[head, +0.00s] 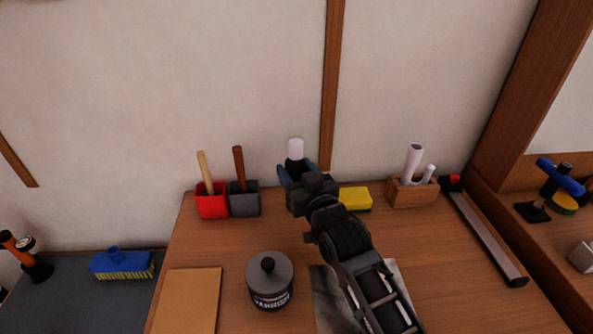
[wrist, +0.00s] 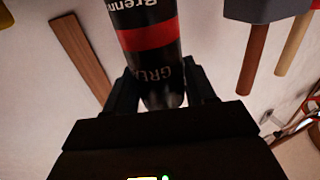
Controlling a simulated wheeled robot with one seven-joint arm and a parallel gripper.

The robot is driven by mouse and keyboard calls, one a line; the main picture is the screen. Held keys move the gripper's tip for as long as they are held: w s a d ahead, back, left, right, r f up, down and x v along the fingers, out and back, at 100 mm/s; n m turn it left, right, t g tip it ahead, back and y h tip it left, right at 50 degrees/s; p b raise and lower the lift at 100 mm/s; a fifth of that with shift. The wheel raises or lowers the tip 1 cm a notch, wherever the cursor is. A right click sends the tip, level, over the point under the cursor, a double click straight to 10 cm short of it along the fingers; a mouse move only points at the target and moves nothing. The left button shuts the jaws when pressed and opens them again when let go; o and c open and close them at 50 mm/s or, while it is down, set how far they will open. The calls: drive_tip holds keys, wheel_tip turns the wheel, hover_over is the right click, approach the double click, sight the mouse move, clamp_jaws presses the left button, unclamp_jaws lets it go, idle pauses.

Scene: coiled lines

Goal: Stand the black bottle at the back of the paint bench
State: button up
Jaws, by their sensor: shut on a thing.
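The black bottle (head: 295,164) has a white cap and stands out above my gripper in the head view, near the wall at the back of the wooden paint bench (head: 215,249). My gripper (head: 298,179) is shut on the bottle, with a finger on each side. In the wrist view, which looks upside down, the bottle (wrist: 152,45) shows a red band and pale lettering between the fingers of my gripper (wrist: 165,92). The bottle looks about upright. Its base is hidden, so I cannot tell whether it touches the bench.
A red holder (head: 212,206) and a grey holder (head: 244,205) with handles stand left of the bottle. A yellow sponge (head: 356,199) and a wooden block (head: 404,195) with white tubes are to the right. A varnish tin (head: 270,289) stands nearer the front.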

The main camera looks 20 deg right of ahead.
drive_tip(key=o, duration=1.2)
drive_tip(key=shift+f, duration=0.1)
drive_tip(key=shift+r, duration=0.25)
drive_tip(key=s+b, duration=0.1)
drive_tip(key=s, duration=1.1)
drive_tip(key=shift+f, duration=0.15)
